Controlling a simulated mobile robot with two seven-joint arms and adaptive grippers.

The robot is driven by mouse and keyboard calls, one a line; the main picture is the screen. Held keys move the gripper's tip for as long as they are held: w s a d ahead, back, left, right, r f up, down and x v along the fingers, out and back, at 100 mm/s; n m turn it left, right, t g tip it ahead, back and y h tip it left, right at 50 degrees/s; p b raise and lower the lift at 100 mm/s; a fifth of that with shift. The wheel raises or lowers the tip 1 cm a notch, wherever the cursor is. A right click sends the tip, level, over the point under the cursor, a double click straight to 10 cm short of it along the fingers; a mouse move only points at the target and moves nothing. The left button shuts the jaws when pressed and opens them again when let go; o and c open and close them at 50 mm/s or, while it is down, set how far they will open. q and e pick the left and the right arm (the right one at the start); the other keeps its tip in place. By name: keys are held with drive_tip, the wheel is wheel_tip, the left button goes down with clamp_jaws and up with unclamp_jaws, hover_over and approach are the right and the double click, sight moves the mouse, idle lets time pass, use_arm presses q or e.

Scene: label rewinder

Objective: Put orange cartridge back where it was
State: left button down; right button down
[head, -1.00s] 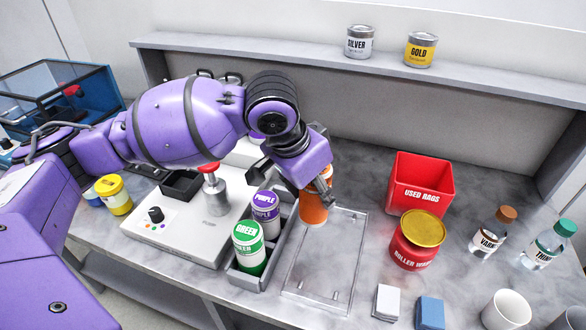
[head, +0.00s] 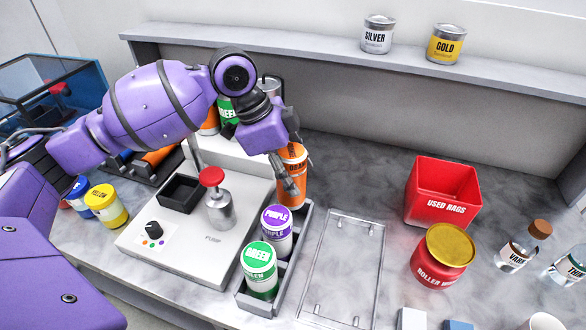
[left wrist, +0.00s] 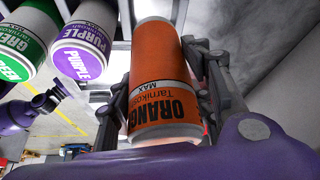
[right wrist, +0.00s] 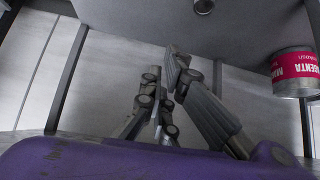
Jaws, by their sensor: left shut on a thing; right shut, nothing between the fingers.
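The orange cartridge (head: 293,198) is upright in my left gripper (head: 298,176), at the far end of the grey rack. In the left wrist view the fingers close on both sides of the orange cartridge (left wrist: 163,65). I cannot tell whether its base rests in the far slot or hangs just above it. The purple cartridge (head: 277,238) and the green cartridge (head: 259,268) stand in the grey rack (head: 296,268), nearer than the orange one. My right gripper (right wrist: 172,72) is shut and empty, away from the bench objects.
A white pump unit (head: 190,258) with a red-topped pump (head: 219,205) stands left of the rack. A clear flat tray (head: 343,262) lies right of it. A red rag bin (head: 441,192) and roller wash can (head: 441,258) stand further right. The yellow pot (head: 105,205) is at left.

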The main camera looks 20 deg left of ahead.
use_arm(q)
drive_tip(key=shift+f, duration=0.6)
drive_tip(key=shift+f+b, duration=0.7)
drive_tip(key=shift+f, duration=0.2)
wheel_tip(320, 180, down, 2)
drive_tip(key=shift+f+b, duration=0.2)
drive_tip(key=shift+b, duration=0.6)
drive_tip(key=shift+f, duration=0.4)
drive_tip(key=shift+f+b, duration=0.35)
drive_tip(key=shift+f, duration=0.6)
use_arm(e)
drive_tip(key=shift+s+d+f, duration=0.2)
drive_tip(key=shift+f, duration=0.4)
drive_tip(key=shift+s+d+f, duration=0.15)
drive_tip(key=shift+f, duration=0.4)
drive_tip(key=shift+s+d+f, duration=0.2)
drive_tip(key=shift+f, duration=0.4)
use_arm(q)
drive_tip(key=shift+f, duration=0.25)
drive_tip(key=c, duration=0.8)
unclamp_jaws()
use_arm(e)
drive_tip(key=shift+s, duration=0.1)
